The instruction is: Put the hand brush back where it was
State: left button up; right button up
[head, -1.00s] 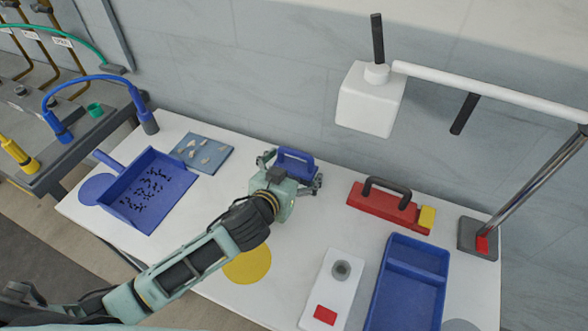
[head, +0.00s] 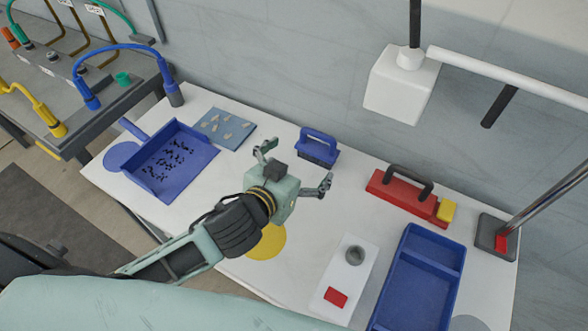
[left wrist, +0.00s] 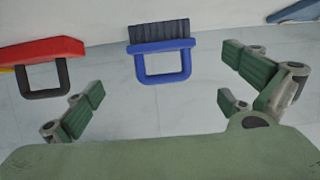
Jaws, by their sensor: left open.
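The hand brush (head: 319,143), a blue block with a loop handle and dark bristles, sits on the white table toward its back edge. It also shows at the top of the left wrist view (left wrist: 161,47), with its handle toward me. My left gripper (head: 297,164) is open and empty, a short way in front of the brush and apart from it. In the left wrist view its spread fingers (left wrist: 160,88) stand to either side below the handle. My right gripper is not in view.
A blue dustpan (head: 180,185) with dark bits lies left, beside a grey-blue pad (head: 224,128) with pale pieces. A red block (head: 395,190) with a black handle stands right of the brush. A blue tray (head: 415,285) and a press stand (head: 497,237) are further right.

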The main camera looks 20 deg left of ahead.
pick_arm(q)
jog(key=shift+v, duration=1.55)
